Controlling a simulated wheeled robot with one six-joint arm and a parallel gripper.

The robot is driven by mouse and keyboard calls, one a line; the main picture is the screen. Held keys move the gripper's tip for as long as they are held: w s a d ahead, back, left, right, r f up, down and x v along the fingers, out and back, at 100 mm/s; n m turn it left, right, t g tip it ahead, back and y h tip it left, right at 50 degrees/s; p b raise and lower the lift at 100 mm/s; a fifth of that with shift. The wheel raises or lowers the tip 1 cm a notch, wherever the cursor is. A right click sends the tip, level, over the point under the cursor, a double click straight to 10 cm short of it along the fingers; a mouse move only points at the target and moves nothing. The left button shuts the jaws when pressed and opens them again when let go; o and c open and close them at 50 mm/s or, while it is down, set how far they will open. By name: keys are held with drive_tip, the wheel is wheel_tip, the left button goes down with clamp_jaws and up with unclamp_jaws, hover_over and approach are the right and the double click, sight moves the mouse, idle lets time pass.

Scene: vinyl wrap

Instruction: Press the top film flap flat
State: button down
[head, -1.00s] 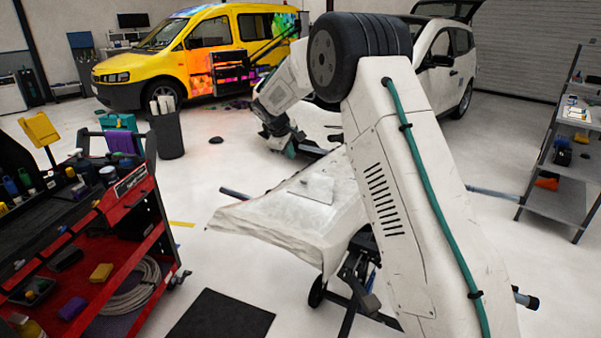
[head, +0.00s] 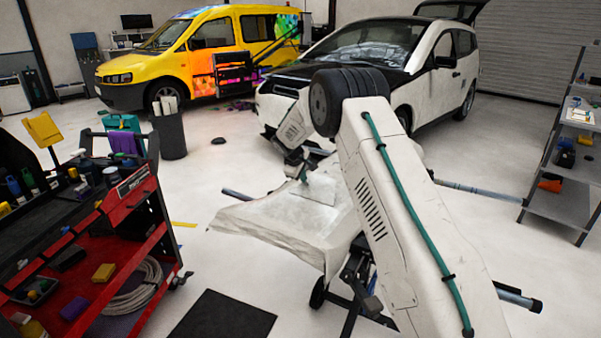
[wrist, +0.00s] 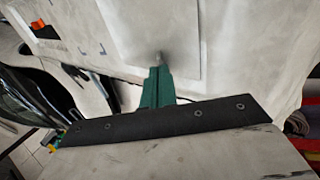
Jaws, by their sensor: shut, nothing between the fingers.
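A pale panel (head: 262,222) rests on a dark stand, draped in whitish film that hangs past its front edge. A small rectangular film flap (head: 322,191) lies on its upper part. It shows as a lighter patch with a visible border in the wrist view (wrist: 120,30). My gripper (head: 303,177) is at the flap's upper left edge in the head view. In the wrist view its green fingers (wrist: 158,72) are shut and empty, with the tip over the patch by a small dark shadow. I cannot tell whether the tip touches the film.
A red tool cart (head: 140,190) stands at left and a grey shelf rack (head: 560,185) at right. A white car (head: 425,80) and a yellow van (head: 195,55) are behind. A dark bin (head: 170,135) and black mat (head: 222,318) are on the floor.

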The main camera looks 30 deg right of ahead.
sight(308, 180)
drive_tip(key=shift+w+d, duration=0.1)
drive_tip(key=shift+d, duration=0.05)
idle(0.3)
drive_tip(key=shift+w+d+f+g+y, duration=0.3)
drive_tip(key=shift+d+g+y, duration=0.1)
drive_tip(key=shift+y, duration=0.2)
drive_tip(key=shift+w+d+f+g+y, duration=0.25)
drive_tip(key=shift+d+g+y, duration=0.15)
drive_tip(key=shift+y, duration=0.2)
drive_tip(key=shift+w+d+f, duration=0.4)
drive_tip(key=shift+d+f, duration=0.1)
drive_tip(key=shift+d, duration=0.15)
drive_tip(key=shift+a+f, duration=0.1)
drive_tip(key=shift+a, duration=0.05)
drive_tip(key=shift+s+a+r, duration=0.25)
drive_tip(key=shift+s+a, duration=0.15)
drive_tip(key=shift+a, duration=0.1)
wheel_tip(308, 180, up, 14)
